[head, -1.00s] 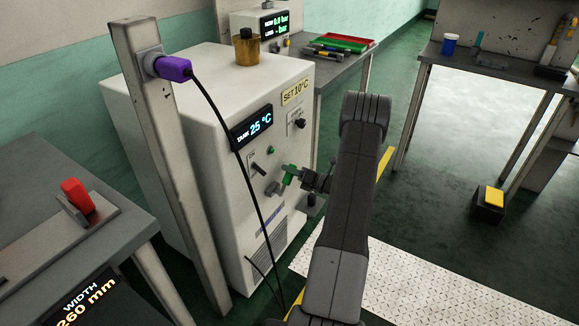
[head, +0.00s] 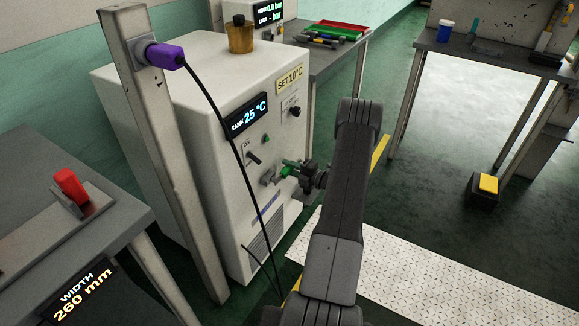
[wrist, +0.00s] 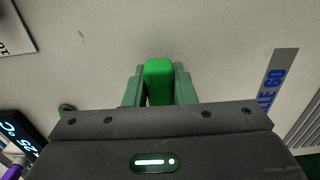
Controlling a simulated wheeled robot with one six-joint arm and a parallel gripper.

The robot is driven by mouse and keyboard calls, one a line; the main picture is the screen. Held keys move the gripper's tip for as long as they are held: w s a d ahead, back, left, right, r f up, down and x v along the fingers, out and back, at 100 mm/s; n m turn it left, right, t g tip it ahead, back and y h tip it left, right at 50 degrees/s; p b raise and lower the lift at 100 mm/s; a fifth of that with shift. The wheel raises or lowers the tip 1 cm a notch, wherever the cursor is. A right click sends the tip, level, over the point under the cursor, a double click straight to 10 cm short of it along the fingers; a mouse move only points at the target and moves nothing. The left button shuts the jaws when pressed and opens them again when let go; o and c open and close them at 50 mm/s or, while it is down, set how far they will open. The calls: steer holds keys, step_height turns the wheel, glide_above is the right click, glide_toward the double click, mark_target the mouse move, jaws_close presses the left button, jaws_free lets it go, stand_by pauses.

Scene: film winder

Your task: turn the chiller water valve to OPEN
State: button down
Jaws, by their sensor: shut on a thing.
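The chiller (head: 200,150) is a white cabinet, and its display (head: 247,117) reads TANK 25 °C. The green valve handle (head: 288,169) is low on its front, beside a grey fitting (head: 268,178). My gripper (head: 300,172) reaches the handle from the right and is shut on it. In the wrist view, the bright green handle (wrist: 159,82) sits between the two darker fingers (wrist: 158,96). The fingers and the gripper body hide part of the handle. I cannot read any OPEN mark at the valve.
A black toggle (head: 254,158), a green lamp (head: 266,139) and a black knob (head: 294,111) are on the panel above. A black cable (head: 226,130) hangs from a purple plug (head: 160,56) on the post, crossing in front of the chiller. A tread plate (head: 420,270) lies at right.

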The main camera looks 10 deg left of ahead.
steer(key=shift+f, duration=0.15)
stand_by(0.3)
steer(key=c, duration=1.2)
jaws_free()
steer(key=shift+d, duration=0.15)
steer(key=p+v, duration=0.1)
steer(key=v, duration=1.2)
steer(key=shift+d, duration=0.3)
steer(key=shift+s, duration=0.1)
